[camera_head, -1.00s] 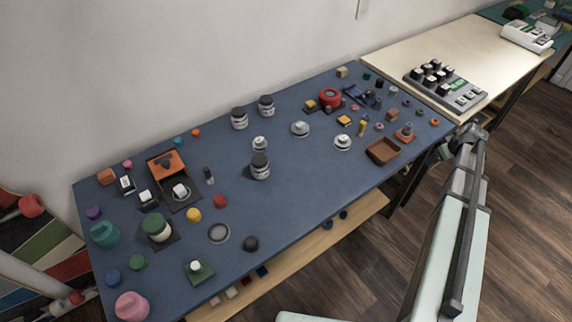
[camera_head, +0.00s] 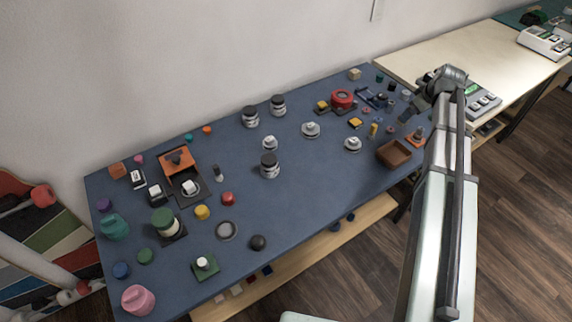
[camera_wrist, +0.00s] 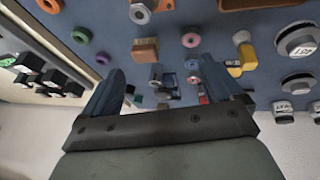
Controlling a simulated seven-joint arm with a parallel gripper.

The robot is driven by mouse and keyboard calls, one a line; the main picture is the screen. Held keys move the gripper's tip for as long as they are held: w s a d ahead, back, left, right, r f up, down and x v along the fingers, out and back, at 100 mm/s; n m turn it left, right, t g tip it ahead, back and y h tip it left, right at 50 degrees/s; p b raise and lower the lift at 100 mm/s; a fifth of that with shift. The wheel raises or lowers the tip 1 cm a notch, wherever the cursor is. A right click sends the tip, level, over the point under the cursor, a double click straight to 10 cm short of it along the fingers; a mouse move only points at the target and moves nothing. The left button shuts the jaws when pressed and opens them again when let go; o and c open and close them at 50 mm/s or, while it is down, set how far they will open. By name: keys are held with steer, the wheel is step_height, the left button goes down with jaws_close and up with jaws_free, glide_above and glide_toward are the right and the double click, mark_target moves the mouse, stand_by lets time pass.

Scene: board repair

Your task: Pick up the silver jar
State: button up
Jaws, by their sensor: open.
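Several silver jars with dark lids stand upright on the blue table. Two are near the back edge, one (camera_head: 250,117) left of the other (camera_head: 278,105); a third jar (camera_head: 270,166) stands nearer the middle. I cannot tell which one the task means. My gripper (camera_wrist: 162,80) is open and empty in the wrist view, its two dark fingers spread above the small parts. In the head view my arm reaches over the right end of the table, well to the right of the jars. Two pale items at the wrist view's lower right are too small to name surely.
Smaller silver pieces (camera_head: 311,130) stand between the jars and my gripper. A brown tray (camera_head: 394,153) and a red round part (camera_head: 341,99) are on the right half. Orange, green and pink parts crowd the left. The blue tabletop (camera_head: 310,185) is clear right of the third jar.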

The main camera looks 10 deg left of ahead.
steer(key=shift+n+g, duration=0.3)
steer(key=shift+g, duration=0.3)
steer(key=s+a, duration=0.1)
steer(key=a, duration=0.7)
steer(key=s+a+r, duration=0.1)
steer(key=a, duration=0.3)
steer(key=shift+s+a, duration=0.35)
steer(key=s+a+r+g, duration=0.1)
steer(key=s+a, duration=0.2)
steer(key=a, duration=0.4)
steer(key=s+a+r, duration=0.1)
steer(key=s+a, duration=0.2)
steer(key=a, duration=0.3)
steer(key=n+g+h, duration=0.1)
steer(key=g, duration=0.1)
glide_toward(269, 158)
steer(key=f, duration=0.4)
steer(key=a+f, duration=0.1)
steer(key=f, duration=0.1)
steer(key=shift+w+f, duration=0.2)
steer(key=shift+f, duration=0.2)
steer(key=shift+d+f, duration=0.2)
steer(key=shift+f, duration=1.1)
steer(key=shift+d+f, duration=0.15)
steer(key=shift+f, duration=1.15)
steer(key=c, duration=1.2)
